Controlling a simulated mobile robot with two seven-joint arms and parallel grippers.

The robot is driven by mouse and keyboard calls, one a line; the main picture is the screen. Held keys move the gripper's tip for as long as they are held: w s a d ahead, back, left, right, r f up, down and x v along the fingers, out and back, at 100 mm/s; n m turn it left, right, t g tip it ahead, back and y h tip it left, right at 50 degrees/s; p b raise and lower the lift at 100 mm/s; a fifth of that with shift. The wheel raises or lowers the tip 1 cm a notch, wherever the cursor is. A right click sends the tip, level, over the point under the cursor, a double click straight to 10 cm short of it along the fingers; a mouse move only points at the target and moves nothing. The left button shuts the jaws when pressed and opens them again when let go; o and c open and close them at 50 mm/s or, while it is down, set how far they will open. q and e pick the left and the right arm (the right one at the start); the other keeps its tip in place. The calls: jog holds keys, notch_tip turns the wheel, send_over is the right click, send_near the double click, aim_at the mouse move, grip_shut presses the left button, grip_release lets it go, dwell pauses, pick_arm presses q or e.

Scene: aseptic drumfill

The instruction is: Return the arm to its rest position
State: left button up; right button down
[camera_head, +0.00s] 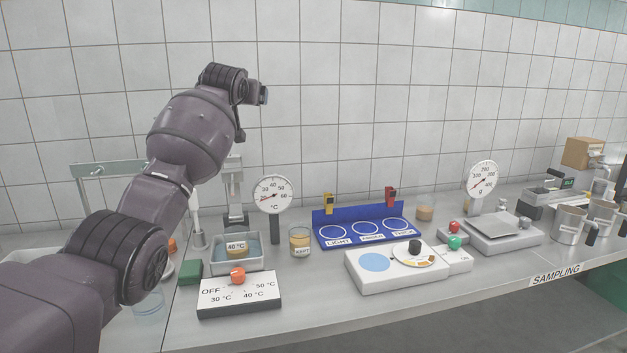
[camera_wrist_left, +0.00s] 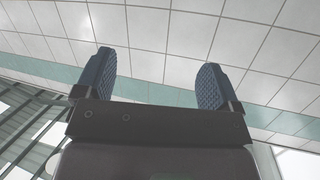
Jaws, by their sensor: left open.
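My left arm comes in from the left in the head view and is raised over the left part of the steel bench (camera_head: 330,310). Its gripper (camera_head: 262,94) is up in front of the tiled wall, clear of everything on the bench. In the left wrist view the two blue padded fingers (camera_wrist_left: 152,85) stand wide apart with nothing between them. Behind them that view shows ceiling tiles and a greenish band. My right gripper is in neither view.
Below my left arm are a water bath (camera_head: 262,262) with a jar in it and a temperature control box (camera_head: 240,297). A round thermometer (camera_head: 273,194), a blue rack (camera_head: 345,215), a dial device (camera_head: 360,282) and a scale (camera_head: 515,250) stand to the right.

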pick_arm(q)
jog(key=s+a+f+m+t+h, duration=0.1)
jog(key=s+f, duration=0.6)
jog(key=f, duration=0.4)
jog(key=s+a+f+m+t+h, duration=0.1)
jog(key=s+f, duration=0.5)
jog(key=f, duration=0.4)
jog(key=s+a+f+m+h, duration=0.1)
jog(key=s+f, duration=0.6)
jog(key=f, duration=0.4)
jog(key=s+a+f+n+g+y, duration=0.1)
jog(key=s+a+f+g, duration=0.1)
jog(key=s+f, duration=0.7)
jog(key=s+a+f+n+g+y, duration=0.1)
jog(key=s+a+f+g, duration=0.1)
jog(key=s+f, duration=0.8)
jog(key=s+a+f+n+g+y, duration=0.1)
jog(key=s+f, duration=0.9)
jog(key=s, duration=1.1)
jog(key=a+g, duration=0.1)
jog(key=a, duration=0.1)
jog(key=shift+a+f+n+g, duration=0.2)
jog(key=shift+a+n+g, duration=0.1)
jog(key=shift+a, duration=0.1)
